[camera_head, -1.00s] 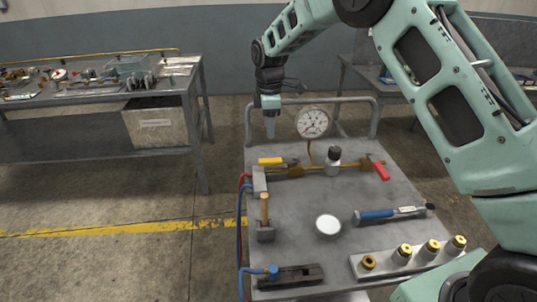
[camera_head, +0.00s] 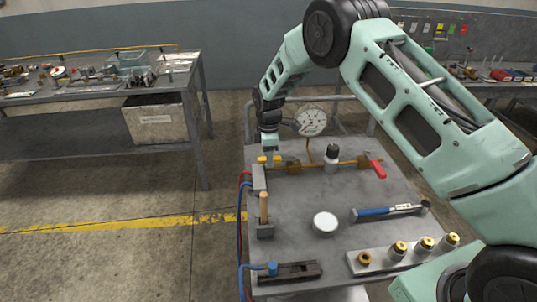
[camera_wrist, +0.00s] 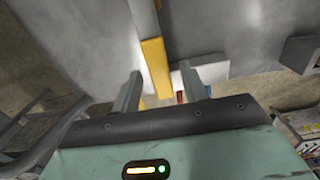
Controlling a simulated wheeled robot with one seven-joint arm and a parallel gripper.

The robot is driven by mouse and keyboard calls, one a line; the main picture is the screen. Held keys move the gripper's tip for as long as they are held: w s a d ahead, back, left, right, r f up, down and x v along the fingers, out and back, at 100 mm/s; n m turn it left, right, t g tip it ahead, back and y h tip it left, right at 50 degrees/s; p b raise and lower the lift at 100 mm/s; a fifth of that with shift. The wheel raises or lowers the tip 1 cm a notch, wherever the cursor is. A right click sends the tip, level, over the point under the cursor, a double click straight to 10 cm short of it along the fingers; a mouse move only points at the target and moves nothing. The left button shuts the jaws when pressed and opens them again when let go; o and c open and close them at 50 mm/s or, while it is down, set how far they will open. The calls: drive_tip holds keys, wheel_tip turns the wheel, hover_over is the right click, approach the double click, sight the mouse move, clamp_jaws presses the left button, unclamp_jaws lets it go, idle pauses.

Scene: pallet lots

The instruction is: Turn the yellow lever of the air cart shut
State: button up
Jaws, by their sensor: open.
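The air cart (camera_head: 300,206) has a grey top with a brass pipe (camera_head: 345,163) along its back. The yellow lever (camera_head: 262,159) is at the left end of this pipe, partly hidden by my gripper (camera_head: 268,158). In the wrist view the yellow lever (camera_wrist: 155,65) runs between the two fingers of my gripper (camera_wrist: 161,73). The fingers are open, with a gap visible on each side of the lever. My gripper points down over the left back of the cart top. I cannot tell exactly how far the fingertips reach past the lever.
A pressure gauge (camera_head: 311,121) stands just right of my gripper, before the cart's rail. A red lever (camera_head: 377,168) is at the pipe's right end. A wooden-handled tool (camera_head: 264,208), a white round lid (camera_head: 325,222) and a blue-handled tool (camera_head: 376,211) are nearer the front.

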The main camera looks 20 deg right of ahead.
clamp_jaws()
